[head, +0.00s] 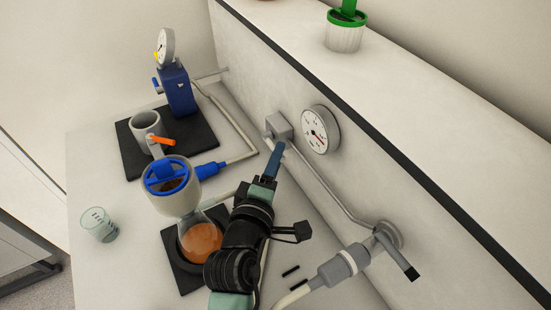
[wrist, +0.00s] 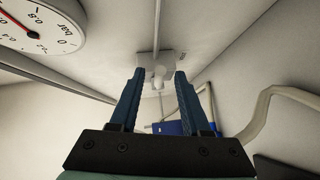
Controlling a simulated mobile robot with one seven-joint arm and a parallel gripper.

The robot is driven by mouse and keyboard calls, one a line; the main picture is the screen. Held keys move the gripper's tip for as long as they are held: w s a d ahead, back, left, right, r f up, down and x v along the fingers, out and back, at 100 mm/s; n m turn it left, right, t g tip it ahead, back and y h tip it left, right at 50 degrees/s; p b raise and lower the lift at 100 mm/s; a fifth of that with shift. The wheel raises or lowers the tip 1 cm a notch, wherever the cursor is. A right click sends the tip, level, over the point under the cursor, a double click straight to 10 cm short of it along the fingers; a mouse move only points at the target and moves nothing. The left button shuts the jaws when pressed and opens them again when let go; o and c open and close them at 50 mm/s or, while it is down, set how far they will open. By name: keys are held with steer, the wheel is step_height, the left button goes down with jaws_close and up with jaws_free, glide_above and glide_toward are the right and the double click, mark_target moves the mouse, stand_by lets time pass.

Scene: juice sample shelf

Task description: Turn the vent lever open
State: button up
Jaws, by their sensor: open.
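My gripper (head: 279,148) points at the wall, its blue fingertips just below a grey wall box (head: 279,126) beside the pressure gauge. In the wrist view my gripper (wrist: 161,76) is open, with the box (wrist: 170,62) and its pale round fitting (wrist: 160,73) showing ahead between the fingers. Whether they touch the fitting cannot be told. No handle is clear there. An orange lever (head: 161,141) sticks out of a grey cup (head: 145,120) at the back left. A black-tipped lever (head: 398,258) sits on a wall valve at the right. No label shows which is the vent lever.
The gauge (head: 320,129) is right of my gripper, and a pipe (head: 325,185) runs along the wall. Below my arm stands a flask with orange liquid (head: 202,240) under a blue-rimmed funnel (head: 168,178). A glass beaker (head: 99,225) stands left. A blue pump (head: 177,90) stands behind.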

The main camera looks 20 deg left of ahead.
steer(key=shift+w, duration=0.1)
jaws_close()
stand_by(1.4)
